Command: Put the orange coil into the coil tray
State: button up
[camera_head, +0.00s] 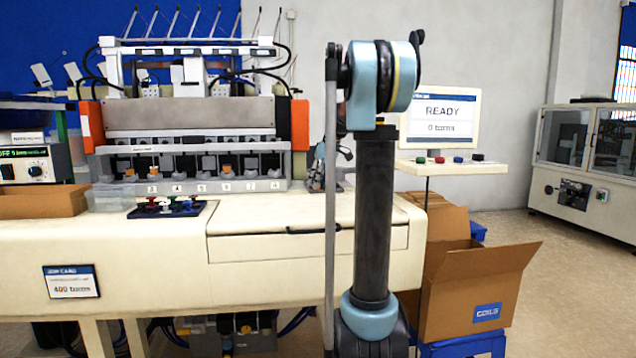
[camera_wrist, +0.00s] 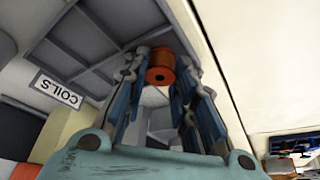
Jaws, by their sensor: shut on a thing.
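In the wrist view my gripper (camera_wrist: 162,62) is shut on the orange coil (camera_wrist: 160,76), which sits between the two fingertips. The coil tray (camera_wrist: 75,42) is a grey tray split by thin walls into compartments, and it fills the upper left of that view. A white "COILS" label (camera_wrist: 59,90) is beside its edge. The coil overlaps the tray's near right part in the picture. I cannot tell whether it touches the tray floor or hangs above it. In the head view my arm stands in front of the bench, and the tray cannot be made out.
A winding machine (camera_head: 190,117) with orange side blocks stands on the cream bench (camera_head: 150,270). A "READY" screen (camera_head: 442,115) stands right of my arm. An open cardboard box (camera_head: 460,300) is on the right, with clear floor beyond. Another box (camera_head: 40,203) is at the left.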

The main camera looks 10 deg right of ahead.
jog(key=o, duration=0.9)
jog(key=shift+f, duration=0.1)
jog(key=shift+c, duration=0.2)
jog(key=v, duration=1.2)
